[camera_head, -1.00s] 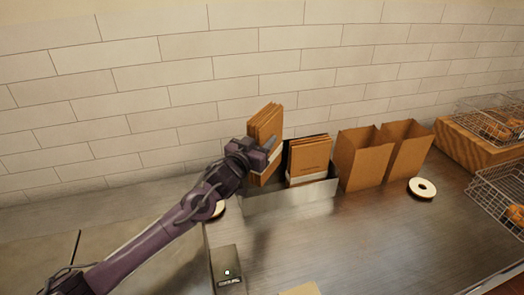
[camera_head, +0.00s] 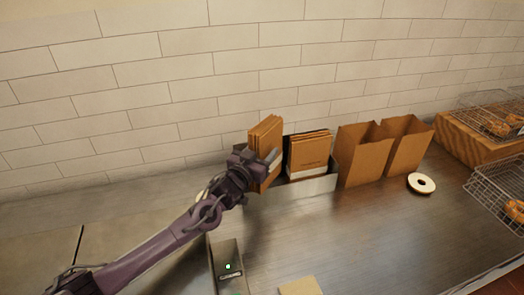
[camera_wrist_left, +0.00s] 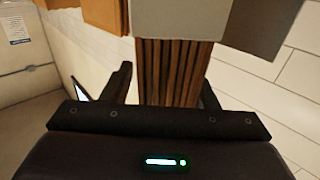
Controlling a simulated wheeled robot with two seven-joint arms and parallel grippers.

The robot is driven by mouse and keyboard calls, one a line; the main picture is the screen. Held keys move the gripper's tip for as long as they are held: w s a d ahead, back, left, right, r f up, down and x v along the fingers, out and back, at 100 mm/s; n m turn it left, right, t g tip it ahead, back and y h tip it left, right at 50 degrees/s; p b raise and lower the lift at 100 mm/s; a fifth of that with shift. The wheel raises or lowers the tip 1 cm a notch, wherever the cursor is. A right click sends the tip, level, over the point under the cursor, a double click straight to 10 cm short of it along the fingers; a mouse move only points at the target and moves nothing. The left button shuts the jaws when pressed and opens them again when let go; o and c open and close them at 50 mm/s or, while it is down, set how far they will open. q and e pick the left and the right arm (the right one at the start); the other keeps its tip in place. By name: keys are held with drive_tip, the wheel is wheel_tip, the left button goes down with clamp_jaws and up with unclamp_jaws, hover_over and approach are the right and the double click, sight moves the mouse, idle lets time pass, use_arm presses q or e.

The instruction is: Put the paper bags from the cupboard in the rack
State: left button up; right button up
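A stack of brown paper bags (camera_head: 265,132) stands nearly upright, slightly tilted, at the left end of the grey metal rack (camera_head: 312,187). My left gripper (camera_head: 264,165) is shut on this stack. In the left wrist view the stack's layered edges (camera_wrist_left: 172,75) lie between the two dark fingers (camera_wrist_left: 168,88). A second stack of brown bags (camera_head: 309,153) sits in the rack just right of the held one. The gripper hides the lower part of the held stack, so I cannot tell whether it touches the rack's floor. My right gripper is not in view.
Two open brown paper bags (camera_head: 361,155) stand right of the rack. A cream ring (camera_head: 421,184) lies on the metal counter (camera_head: 375,235). Wire baskets with bagels (camera_head: 502,190) are at the right. A tiled wall (camera_head: 300,60) closes the back. The counter's middle is clear.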

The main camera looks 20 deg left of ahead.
use_arm(q)
drive_tip(key=shift+o, duration=0.7)
drive_tip(key=shift+r, duration=0.1)
drive_tip(key=shift+r, duration=0.35)
drive_tip(key=s+a+b, duration=0.2)
drive_tip(key=s+b, duration=0.1)
drive_tip(key=s, duration=0.9)
drive_tip(key=shift+a+f, duration=0.15)
